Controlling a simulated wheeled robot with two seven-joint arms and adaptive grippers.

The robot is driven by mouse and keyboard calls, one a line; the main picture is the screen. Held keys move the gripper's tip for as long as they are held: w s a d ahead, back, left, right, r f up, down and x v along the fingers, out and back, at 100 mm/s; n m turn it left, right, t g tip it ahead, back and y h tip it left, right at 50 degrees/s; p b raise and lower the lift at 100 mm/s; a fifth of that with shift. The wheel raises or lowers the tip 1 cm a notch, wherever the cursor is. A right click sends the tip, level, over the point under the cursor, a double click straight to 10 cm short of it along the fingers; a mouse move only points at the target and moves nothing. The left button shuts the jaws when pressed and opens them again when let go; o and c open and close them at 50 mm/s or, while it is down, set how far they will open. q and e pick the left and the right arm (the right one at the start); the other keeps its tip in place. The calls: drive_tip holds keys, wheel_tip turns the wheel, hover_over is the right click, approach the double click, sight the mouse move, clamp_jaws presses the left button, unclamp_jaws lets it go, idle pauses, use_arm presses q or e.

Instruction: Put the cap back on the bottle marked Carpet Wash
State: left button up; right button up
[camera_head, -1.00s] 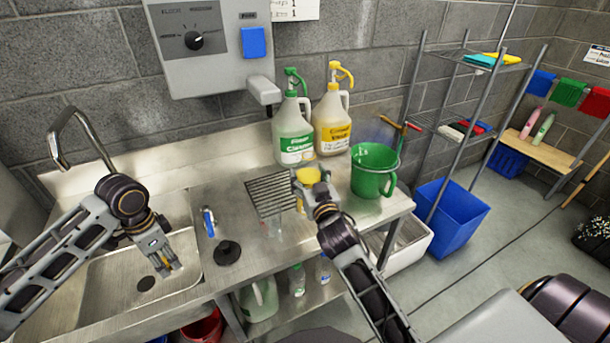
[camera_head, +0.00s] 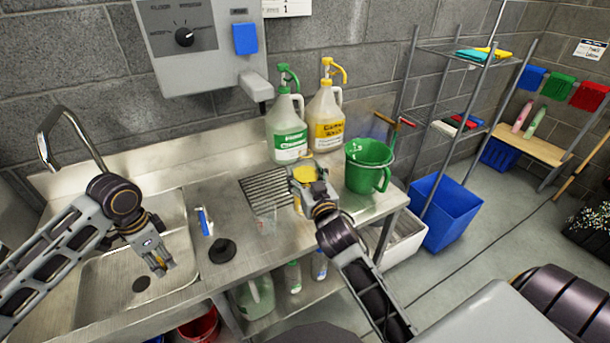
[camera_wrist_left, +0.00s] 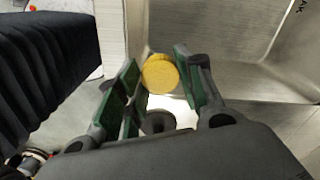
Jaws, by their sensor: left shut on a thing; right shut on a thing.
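A round yellow cap (camera_wrist_left: 160,74) sits between the green pads of my left gripper (camera_wrist_left: 158,88) in the left wrist view. In the head view my left gripper (camera_head: 161,267) is shut on it over the sink basin. My right gripper (camera_head: 304,180) is shut on a yellow-topped thing (camera_head: 303,174) above the drain grille's right end. Much of this thing is hidden by the gripper, and no marking on it shows. A jug with a yellow label (camera_head: 327,133) and yellow pump stands upright at the wall; its lettering is small and blurred.
A green-labelled jug (camera_head: 288,143) and green bucket (camera_head: 369,164) stand behind my right gripper. A clear beaker (camera_head: 265,213), blue-and-white item (camera_head: 204,221) and black disc (camera_head: 222,251) are on the counter between the grippers. The faucet (camera_head: 68,130) rises at the left.

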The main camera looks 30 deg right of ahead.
use_arm(q)
drive_tip(key=shift+r, duration=0.2)
use_arm(e)
drive_tip(key=shift+r, duration=0.35)
